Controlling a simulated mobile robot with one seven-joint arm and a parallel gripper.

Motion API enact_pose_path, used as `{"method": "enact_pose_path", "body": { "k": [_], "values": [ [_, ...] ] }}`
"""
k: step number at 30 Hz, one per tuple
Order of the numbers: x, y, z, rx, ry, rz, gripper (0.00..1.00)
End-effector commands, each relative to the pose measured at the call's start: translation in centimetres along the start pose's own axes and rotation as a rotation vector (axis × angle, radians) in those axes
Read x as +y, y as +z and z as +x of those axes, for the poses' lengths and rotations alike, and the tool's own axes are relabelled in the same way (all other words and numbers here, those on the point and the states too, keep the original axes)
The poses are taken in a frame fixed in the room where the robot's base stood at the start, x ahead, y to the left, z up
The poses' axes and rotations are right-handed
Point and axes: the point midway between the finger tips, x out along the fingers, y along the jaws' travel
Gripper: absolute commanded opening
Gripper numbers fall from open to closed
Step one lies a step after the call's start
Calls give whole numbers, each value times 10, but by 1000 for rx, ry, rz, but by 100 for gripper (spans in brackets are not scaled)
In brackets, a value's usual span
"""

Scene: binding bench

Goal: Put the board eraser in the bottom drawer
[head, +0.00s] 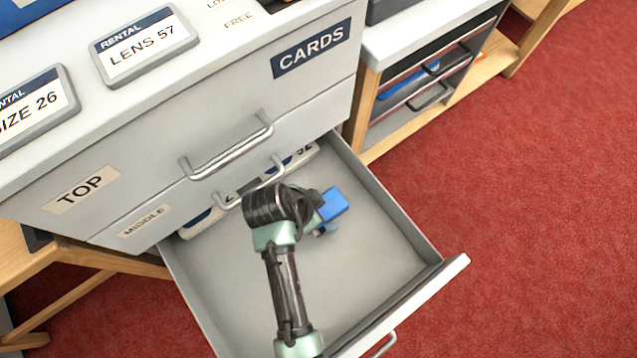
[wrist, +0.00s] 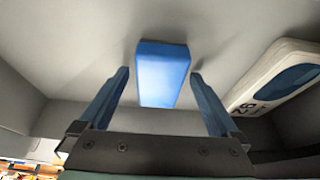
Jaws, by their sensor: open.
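The board eraser looks like a blue block (head: 334,204) in the open bottom drawer (head: 408,222), below the drawers labelled TOP and MIDDLE. In the wrist view the blue block (wrist: 162,80) rests on the pale drawer floor, in line with the gap between my blue fingers. My gripper (head: 322,226) is inside the drawer beside the block, mostly hidden by my wrist in the head view. In the wrist view my gripper (wrist: 160,74) is open, with a finger on each side of the block and gaps showing.
White-and-blue tags (head: 300,158) lie at the back of the drawer, and one tag (wrist: 275,78) is at right in the wrist view. The MIDDLE drawer's handle (head: 250,183) overhangs the drawer's back. The drawer's front and right floor are clear.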

Motion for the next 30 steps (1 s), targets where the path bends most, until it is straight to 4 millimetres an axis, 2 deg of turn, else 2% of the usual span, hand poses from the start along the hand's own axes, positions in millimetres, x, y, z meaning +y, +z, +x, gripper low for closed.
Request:
{"method": "enact_pose_path", "body": {
  "k": [5,8,15,21,25,30],
  "values": [
    [0,-2,-10,1,-1,0,98],
    [-1,-3,-26,2,-3,-1,98],
    [-1,-3,-79,1,-3,-1,98],
    [-1,-2,-111,1,-1,0,98],
    [0,-2,-120,1,0,-1,98],
    [0,-1,-123,1,1,0,98]
  ]
}}
